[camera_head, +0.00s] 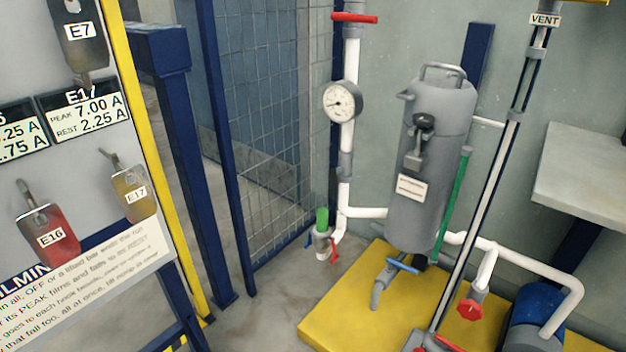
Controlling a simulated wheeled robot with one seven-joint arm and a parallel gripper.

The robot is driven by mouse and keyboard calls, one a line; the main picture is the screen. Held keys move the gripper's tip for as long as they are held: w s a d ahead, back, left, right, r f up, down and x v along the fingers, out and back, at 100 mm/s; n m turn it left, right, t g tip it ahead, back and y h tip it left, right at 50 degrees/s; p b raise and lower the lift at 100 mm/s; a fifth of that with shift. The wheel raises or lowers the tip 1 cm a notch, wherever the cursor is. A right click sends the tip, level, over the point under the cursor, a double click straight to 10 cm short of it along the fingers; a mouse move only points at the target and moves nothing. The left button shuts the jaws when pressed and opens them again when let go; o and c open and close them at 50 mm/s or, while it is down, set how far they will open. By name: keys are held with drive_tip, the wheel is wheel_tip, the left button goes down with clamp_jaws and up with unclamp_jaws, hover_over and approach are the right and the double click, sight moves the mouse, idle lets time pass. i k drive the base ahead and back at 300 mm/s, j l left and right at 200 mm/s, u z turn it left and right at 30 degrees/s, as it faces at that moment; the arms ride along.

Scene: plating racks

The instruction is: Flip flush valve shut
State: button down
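No valve in view carries a label reading flush, so I cannot tell which one is the flush valve. A red lever (355,17) lies crosswise on the upper white pipe. A blue lever (402,265) sits on the drain pipe under the grey tank (431,180). A red handle (470,309) is on the white pipe at the lower right. A small fitting with a green top (322,219) has a blue lever (308,241) and a red lever (334,250). Another red lever (447,343) is partly cut off at the bottom edge. My gripper is not in view.
A round gauge (342,102) is on the upright white pipe. The tank stands over a yellow platform (345,308). A pole tagged VENT (545,20) slants in front. A tag board (60,200) is at left, a shelf (582,180) at right. Grey floor (262,312) is clear between.

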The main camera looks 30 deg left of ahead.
sight(334, 172)
drive_tip(key=u, duration=1.4)
drive_tip(key=i+j+u, duration=0.1)
drive_tip(key=i+j, duration=0.2)
drive_tip(key=i+j+u, duration=0.1)
drive_tip(key=i+j, duration=0.2)
drive_tip(key=i, duration=0.2)
